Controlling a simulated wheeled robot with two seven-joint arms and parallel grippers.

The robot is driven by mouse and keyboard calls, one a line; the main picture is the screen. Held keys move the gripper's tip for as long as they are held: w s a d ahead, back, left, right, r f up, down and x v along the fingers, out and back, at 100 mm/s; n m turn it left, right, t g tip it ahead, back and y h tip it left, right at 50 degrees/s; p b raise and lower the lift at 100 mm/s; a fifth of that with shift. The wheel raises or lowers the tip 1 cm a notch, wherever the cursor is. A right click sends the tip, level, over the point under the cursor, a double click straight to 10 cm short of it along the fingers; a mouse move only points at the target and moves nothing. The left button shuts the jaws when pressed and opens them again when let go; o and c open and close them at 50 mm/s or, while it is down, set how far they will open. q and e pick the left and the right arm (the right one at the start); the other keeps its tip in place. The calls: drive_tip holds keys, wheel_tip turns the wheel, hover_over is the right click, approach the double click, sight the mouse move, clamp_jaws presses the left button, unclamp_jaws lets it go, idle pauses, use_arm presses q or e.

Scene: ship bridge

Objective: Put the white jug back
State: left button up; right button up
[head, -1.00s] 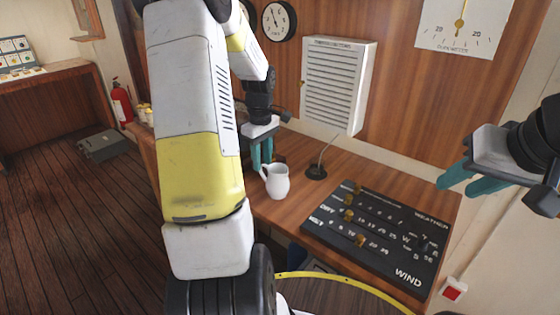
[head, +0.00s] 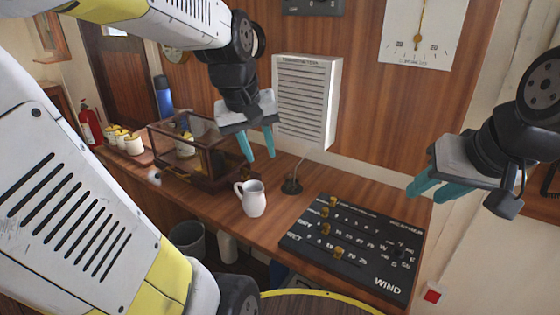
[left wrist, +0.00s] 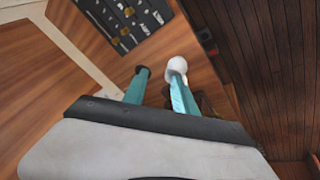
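The white jug (head: 255,200) stands upright on the wooden counter (head: 225,215), its handle to the left in the head view. My left gripper (head: 259,151) is open and empty above and behind the jug, fingers pointing down, apart from it. In the left wrist view the jug (left wrist: 177,64) shows small beyond the tip of the right-hand finger, partly covered by it. My right gripper (head: 432,190) is open and empty in the air, to the right above the weather board.
A wood-framed glass case (head: 205,178) stands left of the jug, with a blue bottle (head: 163,95) behind it and several yellow-and-white cups (head: 133,145) further left.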

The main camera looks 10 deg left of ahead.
use_arm(q)
drive_tip(key=s+d+m+t+h, duration=0.1)
drive_tip(key=s+d+m+t, duration=0.1)
drive_tip(key=s+d+m, duration=0.2)
drive_tip(key=s+m, duration=0.1)
drive_tip(key=s, duration=0.2)
drive_tip(key=shift+s+r, duration=0.2)
drive_tip(key=shift+s, duration=0.1)
idle(0.8)
